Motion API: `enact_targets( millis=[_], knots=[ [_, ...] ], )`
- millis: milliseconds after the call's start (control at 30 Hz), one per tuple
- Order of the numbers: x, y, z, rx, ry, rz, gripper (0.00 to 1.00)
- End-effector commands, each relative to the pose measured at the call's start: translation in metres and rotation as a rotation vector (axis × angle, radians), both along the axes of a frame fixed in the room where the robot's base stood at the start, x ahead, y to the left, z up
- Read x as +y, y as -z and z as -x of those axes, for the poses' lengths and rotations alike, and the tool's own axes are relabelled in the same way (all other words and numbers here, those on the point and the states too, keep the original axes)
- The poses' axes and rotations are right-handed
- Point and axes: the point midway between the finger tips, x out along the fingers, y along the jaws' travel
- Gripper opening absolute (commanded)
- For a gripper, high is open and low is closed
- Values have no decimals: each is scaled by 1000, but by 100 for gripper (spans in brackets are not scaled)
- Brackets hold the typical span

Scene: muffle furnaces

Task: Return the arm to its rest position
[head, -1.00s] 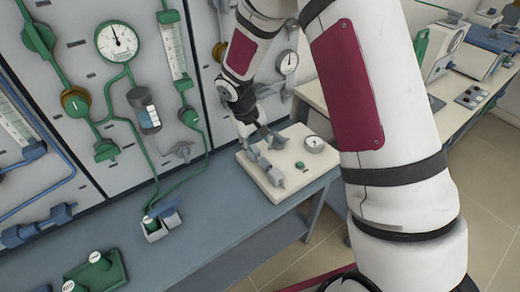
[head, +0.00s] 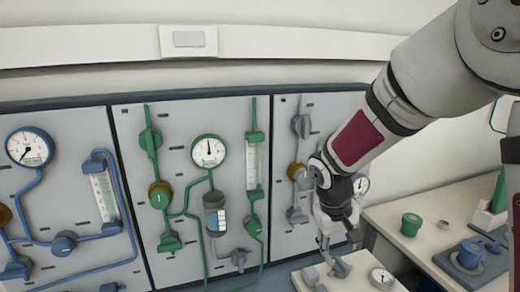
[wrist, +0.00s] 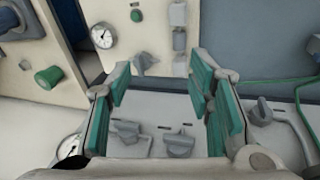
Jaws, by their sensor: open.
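My gripper (head: 338,243) hangs from my white and dark red arm (head: 400,97) in the head view. It is just above or in front of a pale board (head: 353,283) carrying a gauge (head: 381,278) and grey fittings. Its fingertips are small there, and I cannot tell whether they touch anything. In the wrist view, the green-padded fingers of my gripper (wrist: 160,88) stand wide apart with nothing held between them. Grey valve handles (wrist: 180,145) show beyond and below the fingers.
A wall panel with a green-piped gauge (head: 209,151) and a blue-piped gauge (head: 30,146) stands behind and left of my arm. On the right, a bench (head: 400,208) holds a green knob-like object (head: 411,224) and a blue fitting (head: 468,257).

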Motion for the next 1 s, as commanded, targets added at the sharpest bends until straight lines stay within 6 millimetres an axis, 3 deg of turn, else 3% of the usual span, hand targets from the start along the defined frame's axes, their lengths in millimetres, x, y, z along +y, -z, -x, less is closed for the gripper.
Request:
enact_targets(
  millis=[33,200,433,600,800,1000],
  knots=[
    [-4,-20,11,-23,16,-8,47],
    [-11,-69,53,-77,58,-41,47],
    [-16,-116,116,-151,108,-105,47],
    [-14,-137,165,-206,131,-163,47],
    [-9,-147,213,-264,146,-234,47],
    [-3,-147,238,-295,147,-275,47]
  ],
)
